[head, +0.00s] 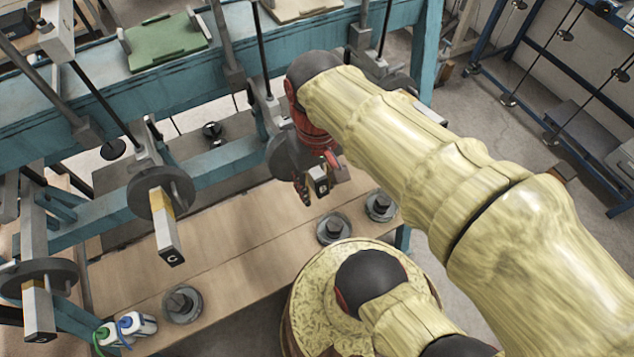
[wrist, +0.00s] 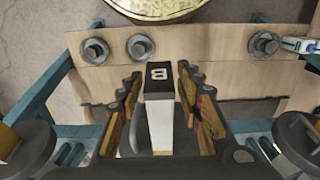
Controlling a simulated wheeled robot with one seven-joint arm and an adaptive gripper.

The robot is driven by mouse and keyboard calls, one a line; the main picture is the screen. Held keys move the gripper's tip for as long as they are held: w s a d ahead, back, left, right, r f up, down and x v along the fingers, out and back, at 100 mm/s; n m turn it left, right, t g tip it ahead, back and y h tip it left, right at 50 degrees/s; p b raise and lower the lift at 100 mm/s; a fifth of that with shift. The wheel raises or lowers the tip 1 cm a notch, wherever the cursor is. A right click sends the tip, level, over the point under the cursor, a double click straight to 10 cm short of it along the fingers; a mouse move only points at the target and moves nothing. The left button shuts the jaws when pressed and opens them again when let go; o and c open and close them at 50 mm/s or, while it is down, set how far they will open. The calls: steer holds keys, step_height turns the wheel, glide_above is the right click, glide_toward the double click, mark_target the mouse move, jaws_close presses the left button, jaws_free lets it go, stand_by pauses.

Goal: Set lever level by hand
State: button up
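The lever marked B (wrist: 160,112) is a pale bar with a dark end cap. In the wrist view it stands between the two fingers of my gripper (wrist: 162,100), with a gap on its left and a narrower one on its right. My gripper is open around it, not closed on it. In the head view the end of lever B (head: 320,186) shows below my gripper (head: 318,175), and my arm hides the rest of it. The lever marked C (head: 166,236) hangs to the left, tilted downward. Another lever (head: 38,308) is at the lower left.
Round knobbed weights (head: 183,303) stand on the wooden bench (head: 240,225), two of them (head: 333,228) near my gripper.

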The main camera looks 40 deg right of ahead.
steer(key=shift+c, duration=1.2)
jaws_close()
steer(key=shift+f, duration=0.1)
